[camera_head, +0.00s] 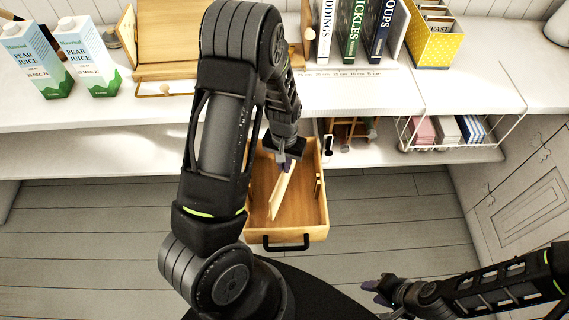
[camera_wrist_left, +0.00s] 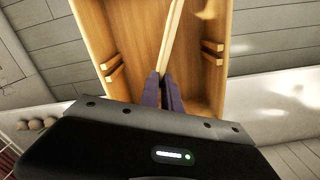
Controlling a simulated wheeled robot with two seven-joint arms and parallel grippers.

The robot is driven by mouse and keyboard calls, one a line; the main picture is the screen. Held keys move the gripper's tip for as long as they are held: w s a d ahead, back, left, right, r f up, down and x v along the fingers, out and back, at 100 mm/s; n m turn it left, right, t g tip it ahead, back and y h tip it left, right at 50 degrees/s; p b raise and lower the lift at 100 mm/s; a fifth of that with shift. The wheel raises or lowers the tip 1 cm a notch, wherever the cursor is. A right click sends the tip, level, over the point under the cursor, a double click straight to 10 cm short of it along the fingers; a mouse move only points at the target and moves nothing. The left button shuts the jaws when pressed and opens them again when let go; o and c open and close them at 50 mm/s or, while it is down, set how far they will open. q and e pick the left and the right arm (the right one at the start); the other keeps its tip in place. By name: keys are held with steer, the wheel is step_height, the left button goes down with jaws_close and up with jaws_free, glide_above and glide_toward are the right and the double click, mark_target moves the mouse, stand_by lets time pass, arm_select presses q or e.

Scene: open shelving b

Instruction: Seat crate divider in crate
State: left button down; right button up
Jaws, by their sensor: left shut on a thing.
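The wooden crate (camera_head: 318,212), open at the top with a black handle on its near side, stands below the counter edge in the head view. The crate divider (camera_head: 279,193) is a thin pale wooden panel, tilted, inside the crate's outline. My left gripper (camera_head: 287,162) is shut on the divider's far end. In the left wrist view the dark fingers (camera_wrist_left: 165,88) pinch the divider (camera_wrist_left: 171,45), with slotted strips (camera_wrist_left: 113,72) on the crate's walls to either side. The divider appears apart from these strips. My right gripper (camera_head: 374,290) is low at the right, its jaw opening unclear.
The counter (camera_head: 350,95) holds juice cartons (camera_head: 88,65), a wooden box, several books (camera_head: 352,35) and a yellow polka-dot file box (camera_head: 433,42). A wire basket (camera_head: 455,132) hangs below on the right. The floor (camera_head: 400,210) right of the crate is clear.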

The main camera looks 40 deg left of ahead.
arm_select(q)
steer(key=c, duration=1.6)
jaws_free()
steer(key=shift+o, duration=0.2)
steer(key=shift+r, duration=0.15)
steer(key=shift+r+p, duration=0.3)
steer(key=shift+p, duration=0.05)
step_height(320, 180, up, 12)
steer(key=p, duration=0.1)
steer(key=shift+r+p, duration=0.2)
steer(key=shift+p, duration=0.1)
